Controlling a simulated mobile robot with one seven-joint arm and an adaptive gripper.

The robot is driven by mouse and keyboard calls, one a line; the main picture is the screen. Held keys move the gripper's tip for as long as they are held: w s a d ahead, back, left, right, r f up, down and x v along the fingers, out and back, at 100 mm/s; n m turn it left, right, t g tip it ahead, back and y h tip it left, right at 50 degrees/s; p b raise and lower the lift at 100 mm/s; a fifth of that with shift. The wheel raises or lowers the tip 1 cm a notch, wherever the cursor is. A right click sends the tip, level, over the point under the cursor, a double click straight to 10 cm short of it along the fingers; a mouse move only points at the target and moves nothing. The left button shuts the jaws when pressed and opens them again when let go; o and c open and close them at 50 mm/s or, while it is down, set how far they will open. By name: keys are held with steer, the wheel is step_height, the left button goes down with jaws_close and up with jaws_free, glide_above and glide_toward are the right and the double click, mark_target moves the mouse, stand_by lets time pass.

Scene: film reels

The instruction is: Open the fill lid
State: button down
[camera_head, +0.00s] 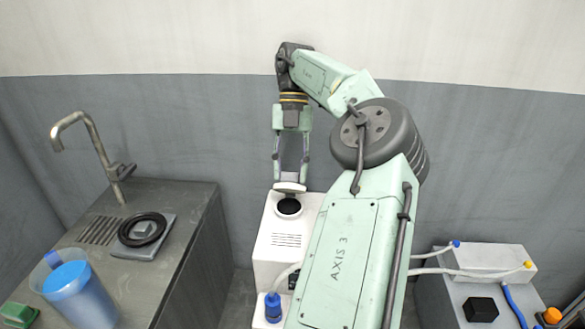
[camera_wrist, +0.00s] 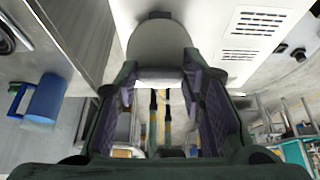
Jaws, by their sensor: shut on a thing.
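The fill lid (camera_head: 290,187) is a small white flap at the top rear of the white machine (camera_head: 285,240). It stands tilted up, and the dark round fill opening (camera_head: 289,206) shows uncovered in front of it. My gripper (camera_head: 290,179) points down at the lid, with its fingers on either side of it. In the wrist view, the lid (camera_wrist: 160,48) is a rounded pale grey plate. My gripper (camera_wrist: 160,78) is shut on the lid's near end there.
On the left, a grey counter (camera_head: 185,215) holds a tap (camera_head: 95,150), a blue jug (camera_head: 75,290) and a black ring (camera_head: 142,229). A white box (camera_head: 485,262) with hoses stands at the right. The wall is close behind the machine. My arm hides the machine's right side.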

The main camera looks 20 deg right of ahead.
steer(key=shift+w+g, duration=0.2)
steer(key=shift+g, duration=0.2)
stand_by(0.4)
steer(key=c, duration=1)
jaws_free()
steer(key=shift+c, duration=0.2)
steer(key=shift+s+d+t, duration=0.1)
steer(key=shift+s+t, duration=0.1)
steer(key=shift+t, duration=0.1)
